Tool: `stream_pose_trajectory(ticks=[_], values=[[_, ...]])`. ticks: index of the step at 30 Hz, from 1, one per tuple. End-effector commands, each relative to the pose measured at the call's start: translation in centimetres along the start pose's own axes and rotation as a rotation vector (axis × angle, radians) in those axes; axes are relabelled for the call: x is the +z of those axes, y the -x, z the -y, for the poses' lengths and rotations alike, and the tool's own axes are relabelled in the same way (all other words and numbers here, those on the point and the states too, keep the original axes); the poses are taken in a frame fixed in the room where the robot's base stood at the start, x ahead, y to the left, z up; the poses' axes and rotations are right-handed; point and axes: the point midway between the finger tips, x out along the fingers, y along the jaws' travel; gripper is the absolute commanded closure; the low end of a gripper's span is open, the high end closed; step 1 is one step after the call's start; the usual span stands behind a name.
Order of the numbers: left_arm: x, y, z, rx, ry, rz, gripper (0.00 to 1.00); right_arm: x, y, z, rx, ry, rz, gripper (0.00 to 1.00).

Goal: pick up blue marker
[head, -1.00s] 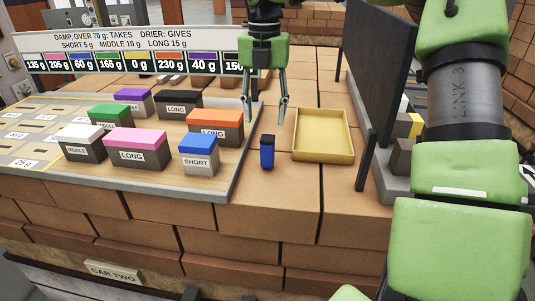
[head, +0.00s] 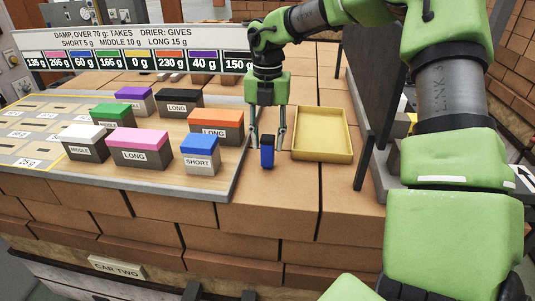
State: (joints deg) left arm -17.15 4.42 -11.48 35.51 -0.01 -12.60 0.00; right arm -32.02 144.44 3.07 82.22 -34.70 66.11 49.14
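The blue marker (head: 267,156) stands upright on the brick surface, between the wooden board and the yellow tray. It has a blue body and a dark cap. My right gripper (head: 267,146) points down at the marker, with its two fingers apart on either side of it. The fingertips are low, near the marker's upper half. I cannot tell whether they touch it. My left gripper is not in the head view.
The yellow tray (head: 347,151) lies close on the right. A dark upright panel (head: 378,90) stands beyond it. The board (head: 230,176) on the left holds several labelled coloured blocks, the blue SHORT block (head: 201,154) nearest. A sign (head: 140,55) stands behind.

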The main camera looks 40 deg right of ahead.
Motion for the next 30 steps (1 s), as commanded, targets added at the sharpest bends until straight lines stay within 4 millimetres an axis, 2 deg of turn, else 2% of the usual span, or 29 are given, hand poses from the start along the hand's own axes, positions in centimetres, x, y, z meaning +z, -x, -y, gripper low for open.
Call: stream_pose_trajectory(ticks=[1, 3, 17, 23, 30], values=[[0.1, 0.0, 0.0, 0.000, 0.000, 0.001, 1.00, 0.0, 0.0, 0.0, 0.000, 0.000, 0.000, 0.84], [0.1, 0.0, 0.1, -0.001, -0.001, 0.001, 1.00, 0.0, 0.0, 0.0, 0.000, 0.000, 0.000, 0.98], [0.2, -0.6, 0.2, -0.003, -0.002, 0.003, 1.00, 0.1, 0.7, -0.1, 0.001, 0.000, 0.003, 0.98], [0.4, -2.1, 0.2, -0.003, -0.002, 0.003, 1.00, 0.0, 3.2, -0.1, 0.004, 0.001, 0.005, 0.98], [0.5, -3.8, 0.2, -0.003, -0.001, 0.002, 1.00, -3.7, 7.9, 1.8, 0.007, 0.003, 0.006, 0.98]])
